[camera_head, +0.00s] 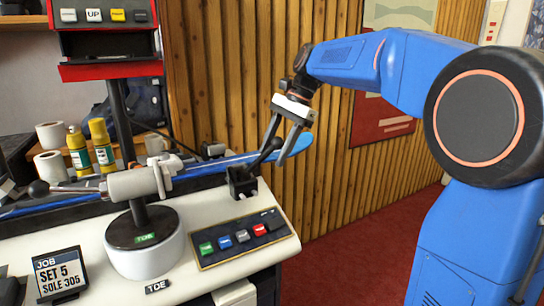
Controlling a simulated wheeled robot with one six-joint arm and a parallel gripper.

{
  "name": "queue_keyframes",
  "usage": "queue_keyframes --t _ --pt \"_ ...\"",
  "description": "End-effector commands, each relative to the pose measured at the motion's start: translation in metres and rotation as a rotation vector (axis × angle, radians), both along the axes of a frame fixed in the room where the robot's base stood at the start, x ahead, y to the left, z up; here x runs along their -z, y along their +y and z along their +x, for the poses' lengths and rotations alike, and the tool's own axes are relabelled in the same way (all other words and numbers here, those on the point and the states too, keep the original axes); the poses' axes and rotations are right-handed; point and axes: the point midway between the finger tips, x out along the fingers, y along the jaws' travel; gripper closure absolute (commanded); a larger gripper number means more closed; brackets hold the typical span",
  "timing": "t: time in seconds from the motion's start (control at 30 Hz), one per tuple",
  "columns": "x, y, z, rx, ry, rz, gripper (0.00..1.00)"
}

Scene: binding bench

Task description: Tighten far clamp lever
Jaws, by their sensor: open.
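A black clamp (243,183) stands at the right end of the bench beside the blue ski (215,164). Its black lever (262,155) slants up to the right and ends in a round knob. My gripper (273,156) points down from the blue arm, with its two grey fingers apart. The fingertips are around the lever's knob end in this view. I cannot tell whether either finger touches it. The ski's rounded blue tip (297,143) shows just behind and to the right of the fingers.
A button panel (240,237) lies at the bench's front right. Yellow bottles (101,145) stand behind. A red sign box (107,70) overhangs the left. Red floor is free at right.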

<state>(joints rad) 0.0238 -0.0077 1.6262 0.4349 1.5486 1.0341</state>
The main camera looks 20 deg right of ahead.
Motion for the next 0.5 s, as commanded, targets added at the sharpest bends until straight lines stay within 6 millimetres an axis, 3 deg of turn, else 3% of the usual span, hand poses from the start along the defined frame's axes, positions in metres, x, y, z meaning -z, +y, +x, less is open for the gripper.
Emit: queue_keyframes --t 0.2,0.5 --pt "0.015 0.007 0.0 0.0 0.0 0.0 0.53" --pt "0.017 0.008 0.0 0.001 -0.001 0.0 0.53"
